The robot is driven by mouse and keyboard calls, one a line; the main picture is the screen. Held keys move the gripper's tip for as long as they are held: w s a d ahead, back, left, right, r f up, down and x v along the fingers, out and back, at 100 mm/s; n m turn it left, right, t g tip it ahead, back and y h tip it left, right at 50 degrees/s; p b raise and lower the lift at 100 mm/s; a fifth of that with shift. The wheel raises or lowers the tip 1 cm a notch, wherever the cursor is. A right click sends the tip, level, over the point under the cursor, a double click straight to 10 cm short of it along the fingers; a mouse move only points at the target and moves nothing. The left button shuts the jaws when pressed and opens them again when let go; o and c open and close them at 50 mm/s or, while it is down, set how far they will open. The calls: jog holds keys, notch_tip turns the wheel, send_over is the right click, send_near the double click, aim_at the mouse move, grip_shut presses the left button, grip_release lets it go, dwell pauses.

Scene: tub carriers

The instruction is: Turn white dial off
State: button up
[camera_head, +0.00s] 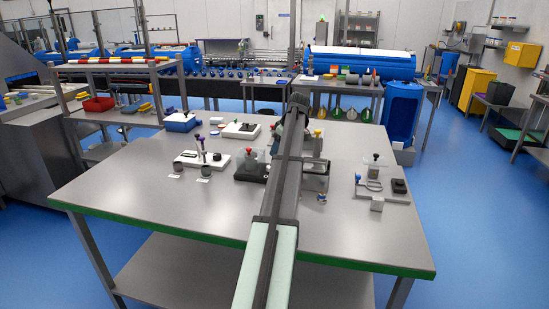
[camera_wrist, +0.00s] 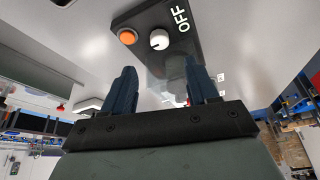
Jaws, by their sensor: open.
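In the wrist view, the white dial (camera_wrist: 159,39) sits on a black panel (camera_wrist: 175,18), beside an orange round button (camera_wrist: 127,36). In the head view my arm hides much of the table's middle, and I cannot pick out the dial there.
The grey steel table (camera_head: 150,215) carries several small fixtures. A dark block with a clear plate (camera_head: 250,168) stands left of my arm. A grey fixture plate (camera_head: 383,190) lies to the right. The table's front left is bare.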

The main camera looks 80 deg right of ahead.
jog(key=shift+v, duration=2.3)
